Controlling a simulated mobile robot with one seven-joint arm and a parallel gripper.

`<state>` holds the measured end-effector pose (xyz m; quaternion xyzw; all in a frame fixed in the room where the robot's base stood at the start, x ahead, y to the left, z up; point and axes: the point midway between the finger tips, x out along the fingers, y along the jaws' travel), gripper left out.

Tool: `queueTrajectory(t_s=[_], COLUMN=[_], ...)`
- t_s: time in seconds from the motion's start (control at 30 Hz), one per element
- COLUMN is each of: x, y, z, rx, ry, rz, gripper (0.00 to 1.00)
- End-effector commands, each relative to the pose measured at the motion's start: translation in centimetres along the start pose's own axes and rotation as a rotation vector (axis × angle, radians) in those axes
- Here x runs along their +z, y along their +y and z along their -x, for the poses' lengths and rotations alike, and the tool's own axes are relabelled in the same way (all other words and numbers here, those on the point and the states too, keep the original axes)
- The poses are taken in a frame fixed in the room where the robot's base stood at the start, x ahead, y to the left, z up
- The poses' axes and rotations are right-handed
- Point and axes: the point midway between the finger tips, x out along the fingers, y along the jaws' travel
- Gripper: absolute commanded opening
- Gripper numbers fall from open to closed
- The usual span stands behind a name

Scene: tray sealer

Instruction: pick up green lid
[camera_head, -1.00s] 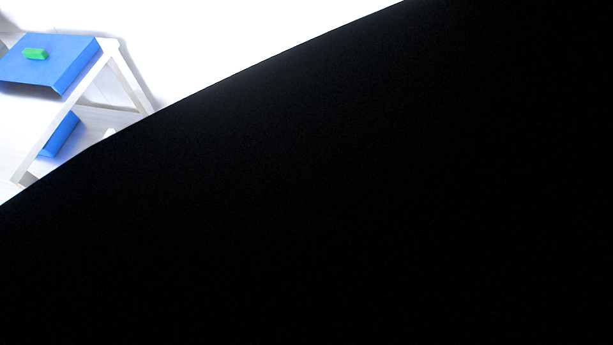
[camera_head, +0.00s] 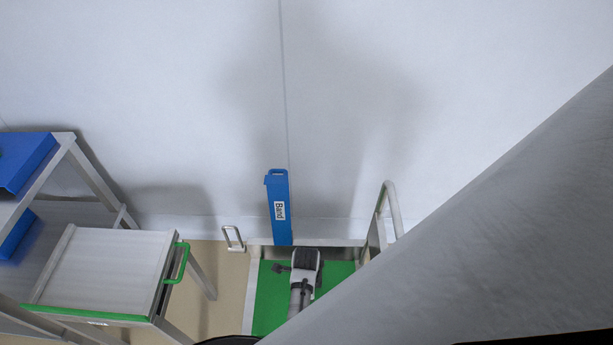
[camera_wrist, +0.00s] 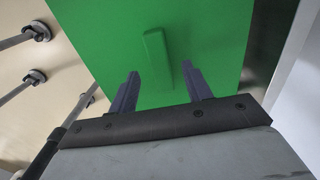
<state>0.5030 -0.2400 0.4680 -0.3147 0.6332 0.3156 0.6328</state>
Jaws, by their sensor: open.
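The green lid (camera_wrist: 200,40) is a flat green panel with a raised bar-shaped handle (camera_wrist: 156,55) in the wrist view. In the head view a green panel (camera_head: 268,300) lies low in the middle, partly covered by a grey and black arm part. My gripper (camera_wrist: 161,78) is open, with its two dark fingers apart and pointing towards the panel. The handle lies between the finger lines, just beyond the fingertips. Nothing is held. I cannot tell the exact gap between fingers and lid.
A blue upright piece labelled "Band" (camera_head: 279,210) stands behind the green panel. A metal rail (camera_head: 390,205) stands to its right. A table with green edging (camera_head: 105,270) and a rack with blue boxes (camera_head: 25,160) are at left. A large grey surface covers the right side.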

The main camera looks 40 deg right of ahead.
Motion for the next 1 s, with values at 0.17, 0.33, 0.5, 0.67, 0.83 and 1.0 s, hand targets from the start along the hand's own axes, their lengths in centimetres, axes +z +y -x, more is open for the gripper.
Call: queueTrajectory(t_s=[0.17,0.33,0.5,0.67,0.83,1.0], x=[-0.2,-0.1,-0.1,-0.1,-0.1,-0.1], y=[0.0,0.0,0.0,0.0,0.0,0.0], z=[-2.2,-2.7,-2.7,-2.7,-2.7,-2.6], rx=[0.0,-0.001,-0.001,-0.001,-0.001,-0.002], ry=[0.0,0.0,0.0,0.0,0.0,0.0], rz=[-0.001,0.0,0.0,0.0,0.0,0.0], gripper=[0.49,0.49,0.43,0.22,0.0,0.0])
